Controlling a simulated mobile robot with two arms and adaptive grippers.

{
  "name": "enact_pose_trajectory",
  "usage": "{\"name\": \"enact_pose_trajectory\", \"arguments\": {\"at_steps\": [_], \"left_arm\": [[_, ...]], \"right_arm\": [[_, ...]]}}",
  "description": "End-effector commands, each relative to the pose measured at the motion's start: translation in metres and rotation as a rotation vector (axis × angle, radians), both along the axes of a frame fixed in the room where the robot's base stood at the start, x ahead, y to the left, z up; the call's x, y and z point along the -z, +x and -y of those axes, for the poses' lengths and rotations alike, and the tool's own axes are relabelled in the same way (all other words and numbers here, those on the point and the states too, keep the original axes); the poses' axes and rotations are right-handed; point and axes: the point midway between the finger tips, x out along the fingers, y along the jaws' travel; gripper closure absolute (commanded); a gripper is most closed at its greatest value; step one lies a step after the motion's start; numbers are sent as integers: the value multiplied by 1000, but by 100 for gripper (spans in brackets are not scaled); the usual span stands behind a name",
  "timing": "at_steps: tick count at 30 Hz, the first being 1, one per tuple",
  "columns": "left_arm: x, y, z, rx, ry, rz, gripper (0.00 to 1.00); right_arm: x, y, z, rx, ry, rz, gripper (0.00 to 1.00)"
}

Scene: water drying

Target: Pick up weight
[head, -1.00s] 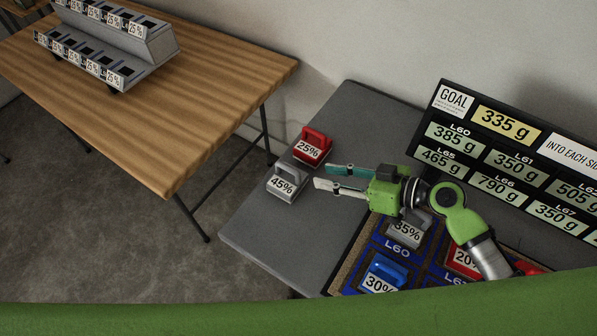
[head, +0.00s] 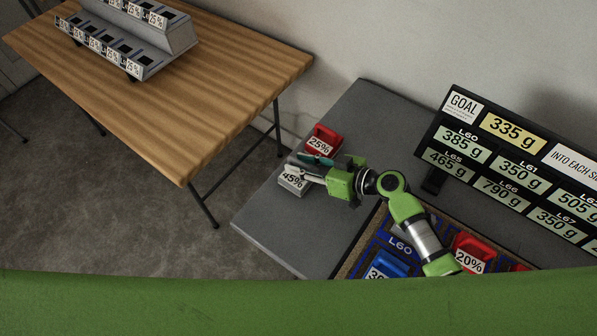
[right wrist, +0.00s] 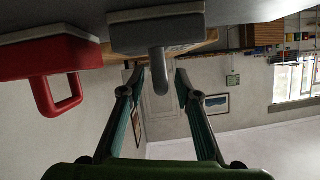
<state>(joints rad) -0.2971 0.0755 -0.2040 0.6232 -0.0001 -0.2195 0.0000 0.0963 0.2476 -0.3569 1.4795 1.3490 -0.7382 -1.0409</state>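A grey weight labelled 45% (head: 292,182) stands near the left edge of the dark grey table, partly covered by my right gripper. A red weight labelled 25% (head: 325,137) stands just behind it. My right gripper (head: 306,167) is open, its fingers reaching left over the grey weight. In the right wrist view, which looks upside down, the handle of the grey weight (right wrist: 157,35) lies between the two spread fingertips (right wrist: 160,82), with gaps on both sides. The red weight (right wrist: 40,60) is to the left, outside the fingers. My left gripper is not in view.
A blue mat with a blue weight (head: 388,264) and a red 20% weight (head: 471,252) lies at the front right. A goal display board (head: 520,155) stands behind. A wooden table (head: 215,90) with a grey rack (head: 130,40) is at left.

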Motion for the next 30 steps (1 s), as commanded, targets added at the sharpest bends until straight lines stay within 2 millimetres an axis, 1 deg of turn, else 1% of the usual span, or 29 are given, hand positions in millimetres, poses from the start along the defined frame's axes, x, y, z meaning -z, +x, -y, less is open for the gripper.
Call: {"name": "enact_pose_trajectory", "arguments": {"at_steps": [7,10,11,23,26,30], "left_arm": [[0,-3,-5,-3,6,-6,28],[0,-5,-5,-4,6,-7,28],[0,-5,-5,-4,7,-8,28],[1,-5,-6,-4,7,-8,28],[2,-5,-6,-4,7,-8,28],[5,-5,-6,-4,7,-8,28]], "right_arm": [[1,0,-1,0,0,1,70],[1,0,-1,0,0,0,96],[1,0,-1,0,0,0,100],[-1,1,-1,1,2,2,100],[-4,1,-1,0,2,3,100],[-14,1,-1,-2,2,7,100]]}}
